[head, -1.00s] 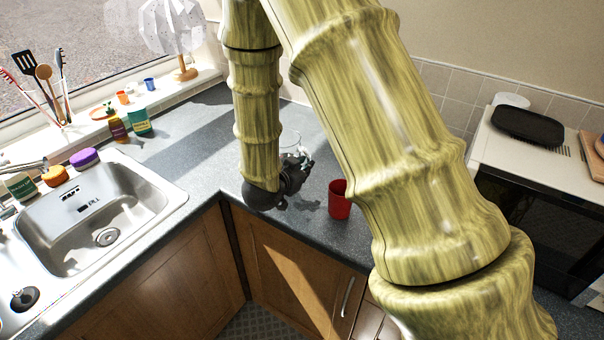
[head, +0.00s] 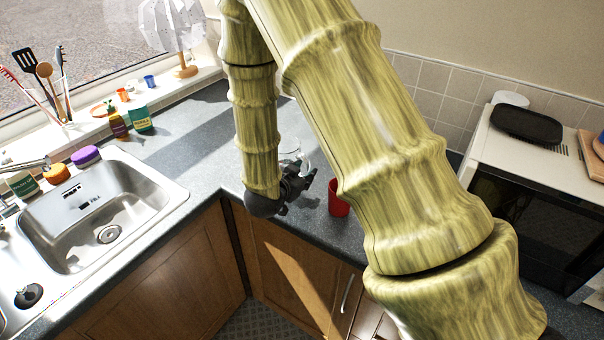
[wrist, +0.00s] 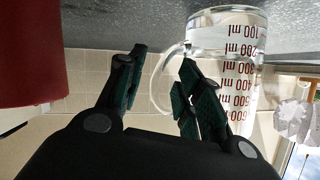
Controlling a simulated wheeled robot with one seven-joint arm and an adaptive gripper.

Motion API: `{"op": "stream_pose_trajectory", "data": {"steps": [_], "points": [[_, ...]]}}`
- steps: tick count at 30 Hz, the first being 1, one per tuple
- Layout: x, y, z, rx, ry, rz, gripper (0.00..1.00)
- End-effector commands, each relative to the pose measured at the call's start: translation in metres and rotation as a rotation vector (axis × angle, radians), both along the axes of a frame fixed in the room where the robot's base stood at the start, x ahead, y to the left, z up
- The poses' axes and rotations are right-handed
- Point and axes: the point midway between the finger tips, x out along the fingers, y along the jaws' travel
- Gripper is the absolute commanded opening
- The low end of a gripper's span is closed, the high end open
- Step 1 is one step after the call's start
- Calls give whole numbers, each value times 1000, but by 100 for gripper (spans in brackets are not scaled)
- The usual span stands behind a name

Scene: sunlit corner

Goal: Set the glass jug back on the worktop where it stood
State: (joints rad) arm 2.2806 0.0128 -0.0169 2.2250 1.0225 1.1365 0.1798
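The glass jug (wrist: 228,60) has red millilitre marks and appears upside down in the wrist view, where the worktop is at the top. Its base looks to be on the worktop, and its handle (wrist: 158,85) faces my gripper. My gripper (wrist: 160,75) is open, with one finger on each side of the handle's outer part; I cannot tell whether either touches it. In the head view the jug (head: 293,157) is partly hidden behind my arm and gripper (head: 306,178), which is low over the worktop (head: 190,150) near its front edge.
A red cup (head: 338,198) stands close to the right of my gripper; it also shows large in the wrist view (wrist: 30,55). The sink (head: 100,205) is at left, a microwave (head: 520,210) at right. Bare worktop lies left of the jug.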

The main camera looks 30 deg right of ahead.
Motion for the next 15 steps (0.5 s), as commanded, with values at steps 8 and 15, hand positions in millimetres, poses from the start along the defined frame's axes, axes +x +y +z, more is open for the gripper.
{"op": "stream_pose_trajectory", "data": {"steps": [8,15], "points": [[0,0,2,0,-1,1,36],[-11,19,9,0,-1,2,36]]}}
